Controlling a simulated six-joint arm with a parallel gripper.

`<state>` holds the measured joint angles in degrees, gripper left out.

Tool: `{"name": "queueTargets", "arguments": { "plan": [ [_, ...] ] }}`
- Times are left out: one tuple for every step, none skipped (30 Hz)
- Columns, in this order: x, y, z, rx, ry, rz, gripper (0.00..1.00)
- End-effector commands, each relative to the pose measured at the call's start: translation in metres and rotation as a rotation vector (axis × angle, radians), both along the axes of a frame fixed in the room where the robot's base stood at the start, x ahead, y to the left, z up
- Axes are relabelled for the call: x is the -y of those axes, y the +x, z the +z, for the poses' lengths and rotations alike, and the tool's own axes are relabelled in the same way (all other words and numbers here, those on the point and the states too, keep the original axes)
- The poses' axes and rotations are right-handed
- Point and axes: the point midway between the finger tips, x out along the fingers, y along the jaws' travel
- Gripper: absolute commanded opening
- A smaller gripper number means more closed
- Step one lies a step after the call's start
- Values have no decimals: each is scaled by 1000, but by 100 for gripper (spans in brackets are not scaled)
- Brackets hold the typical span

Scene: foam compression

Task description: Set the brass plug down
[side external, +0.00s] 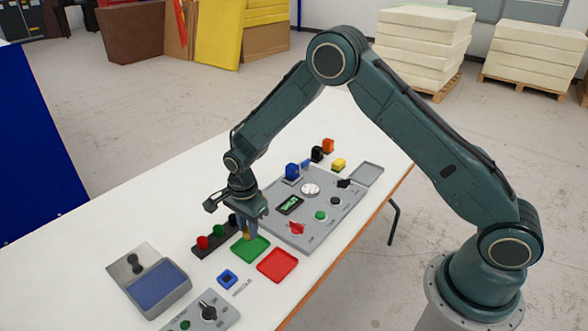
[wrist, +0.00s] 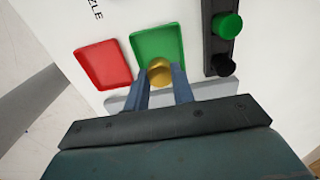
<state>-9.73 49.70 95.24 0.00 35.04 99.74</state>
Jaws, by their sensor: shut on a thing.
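The brass plug (wrist: 160,73) is a small gold-coloured piece with a rounded end, between the two fingers of my gripper (wrist: 164,84) in the wrist view. In the side view my gripper (side external: 249,232) points down at the back left part of the green tray (side external: 251,251), and a bit of the plug (side external: 246,233) shows there. In the wrist view the plug overlaps the near edge of the green tray (wrist: 158,46). I cannot tell whether the plug touches the tray.
A red tray (side external: 278,266) lies beside the green one. A dark rack (side external: 203,250) with coloured knobs stands on the other side. A grey control panel (side external: 318,217) lies behind. A blue button box (side external: 227,279) and a blue-topped device (side external: 157,289) are in front.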

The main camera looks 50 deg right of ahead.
Motion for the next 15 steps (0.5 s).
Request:
{"name": "queueTargets", "arguments": {
  "plan": [
    [0,-1,-7,-3,-1,0,0],
    [0,-1,-10,-3,-1,0,0],
    [0,0,-15,-2,0,0,0],
    [0,0,-19,-3,0,0,0],
    [0,-1,-22,-3,-1,0,0],
    [0,0,-26,-3,0,0,0],
    [0,0,-29,-2,0,0,0],
    [0,0,-31,-1,0,0,0],
    [0,0,-33,-1,0,0,0],
    [0,0,-34,-1,0,0,0],
    [0,0,-34,-1,0,0,0],
    [0,0,-34,0,0,0,0],
    [0,0,-34,0,0,0,0],
    [0,0,-34,0,0,0,0],
    [0,0,-34,0,0,0,0]
  ]
}}
